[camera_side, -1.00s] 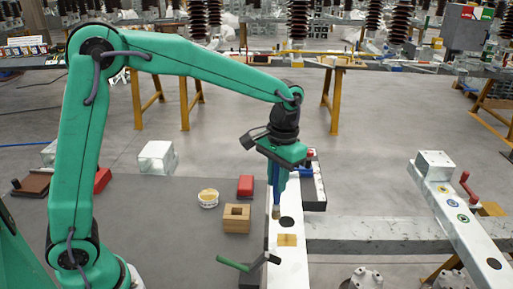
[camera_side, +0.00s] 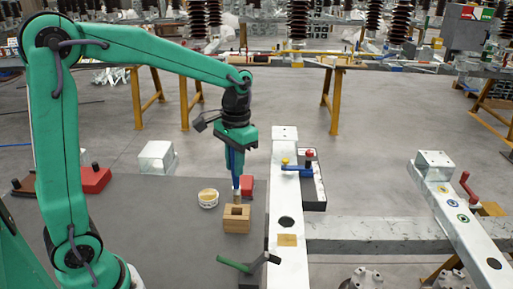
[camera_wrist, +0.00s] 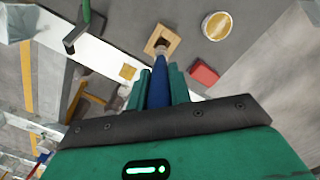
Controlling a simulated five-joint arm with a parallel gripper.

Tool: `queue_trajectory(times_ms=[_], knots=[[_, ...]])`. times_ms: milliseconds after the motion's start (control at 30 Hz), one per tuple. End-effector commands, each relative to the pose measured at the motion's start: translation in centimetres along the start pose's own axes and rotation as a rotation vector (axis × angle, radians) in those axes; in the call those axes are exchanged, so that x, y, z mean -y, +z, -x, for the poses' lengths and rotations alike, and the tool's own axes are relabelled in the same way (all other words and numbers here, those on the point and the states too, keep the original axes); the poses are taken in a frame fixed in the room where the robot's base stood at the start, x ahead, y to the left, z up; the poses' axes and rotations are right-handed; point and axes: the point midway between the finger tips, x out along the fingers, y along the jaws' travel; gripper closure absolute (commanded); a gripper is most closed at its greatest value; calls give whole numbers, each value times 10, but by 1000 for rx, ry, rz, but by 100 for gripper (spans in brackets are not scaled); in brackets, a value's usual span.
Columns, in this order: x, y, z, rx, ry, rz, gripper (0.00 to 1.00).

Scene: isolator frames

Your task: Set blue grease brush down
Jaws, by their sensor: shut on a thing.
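My gripper (camera_side: 235,160) is shut on the blue grease brush (camera_side: 236,180) and holds it upright, bristle end down. The brush tip is over the wooden block with a square hole (camera_side: 236,224); whether the tip has entered the hole I cannot tell. In the wrist view, the blue handle (camera_wrist: 158,88) lies between the green fingers (camera_wrist: 159,85) and points toward the wooden block (camera_wrist: 161,40).
A round grease tub (camera_side: 208,198) stands left of the block, and a red box (camera_side: 247,187) behind it. A green-handled lever (camera_side: 235,264) is in front. The white beam (camera_side: 287,215) runs to the right. Grey mat (camera_side: 180,230) is bare to the left.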

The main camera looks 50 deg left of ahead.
Motion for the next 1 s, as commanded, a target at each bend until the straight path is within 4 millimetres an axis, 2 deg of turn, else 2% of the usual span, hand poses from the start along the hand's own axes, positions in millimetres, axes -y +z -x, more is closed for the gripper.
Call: queue_trajectory(times_ms=[233, 533, 833, 1000], knots=[[2, 2, -4, 2, 0, -1, 100], [2, -1, -35, 3, 0, -1, 100], [2, -2, -43, 2, 0, 0, 100], [2, -2, -58, 3, 0, 0, 100]])
